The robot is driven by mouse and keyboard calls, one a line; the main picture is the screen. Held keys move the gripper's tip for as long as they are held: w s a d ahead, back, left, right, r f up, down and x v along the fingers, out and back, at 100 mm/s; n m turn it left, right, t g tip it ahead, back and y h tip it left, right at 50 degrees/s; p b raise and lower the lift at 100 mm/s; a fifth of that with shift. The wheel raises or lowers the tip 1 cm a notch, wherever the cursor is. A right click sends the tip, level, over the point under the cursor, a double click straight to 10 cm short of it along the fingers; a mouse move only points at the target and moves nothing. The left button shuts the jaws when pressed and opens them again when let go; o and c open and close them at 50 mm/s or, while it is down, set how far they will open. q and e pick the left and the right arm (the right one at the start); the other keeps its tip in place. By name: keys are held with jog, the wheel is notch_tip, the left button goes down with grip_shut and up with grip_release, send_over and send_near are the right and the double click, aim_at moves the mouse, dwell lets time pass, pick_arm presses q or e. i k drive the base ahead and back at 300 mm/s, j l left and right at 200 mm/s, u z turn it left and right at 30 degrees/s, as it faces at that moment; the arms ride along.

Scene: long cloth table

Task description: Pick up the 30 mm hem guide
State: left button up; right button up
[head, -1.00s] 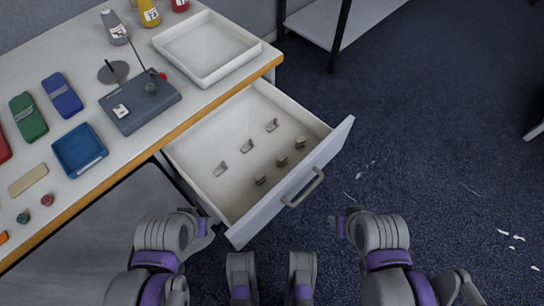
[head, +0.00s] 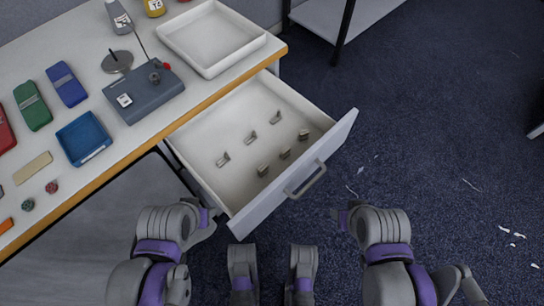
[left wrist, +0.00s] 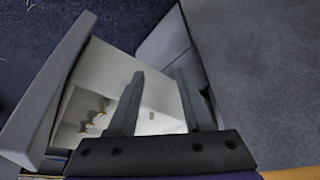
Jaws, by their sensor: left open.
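Several small metal hem guides stand in the open white drawer (head: 215,190) in the head view, in two loose rows. The back row has guides at left (head: 223,159), middle (head: 250,138) and right (head: 276,116); the front row includes one at left (head: 263,170), middle (head: 285,153) and right (head: 303,134). I cannot tell which is 30 mm. My left gripper (head: 208,218) is beside the drawer's near left corner. In the left wrist view its fingers (left wrist: 158,82) are apart and empty, with blurred guides (left wrist: 97,108) beyond them to the left. My right gripper (head: 338,214) is right of the drawer; its fingers are unclear.
The drawer front with its handle (head: 306,180) juts out from the table (head: 110,168). On the table are a white tray (head: 262,38), a grey-blue device (head: 145,98), a blue tray (head: 84,139) and coloured pads (head: 33,105). Open floor lies to the right.

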aim_at(284, 152)
jog(key=k, duration=0.2)
jog(key=k+z, duration=0.15)
jog(key=z, duration=0.25)
jog(key=k+z, duration=0.2)
jog(key=z, duration=0.2)
jog(key=k+j+z, duration=0.35)
jog(key=z, duration=0.15)
jog(key=k+j+z, duration=0.25)
jog(key=z, duration=0.2)
jog(key=k+j, duration=0.15)
jog(key=k, duration=0.35)
jog(key=k+j+z, duration=0.15)
jog(key=k, duration=0.35)
jog(key=i+j, duration=0.1)
jog(key=i, duration=0.7)
jog(key=l+z, duration=0.05)
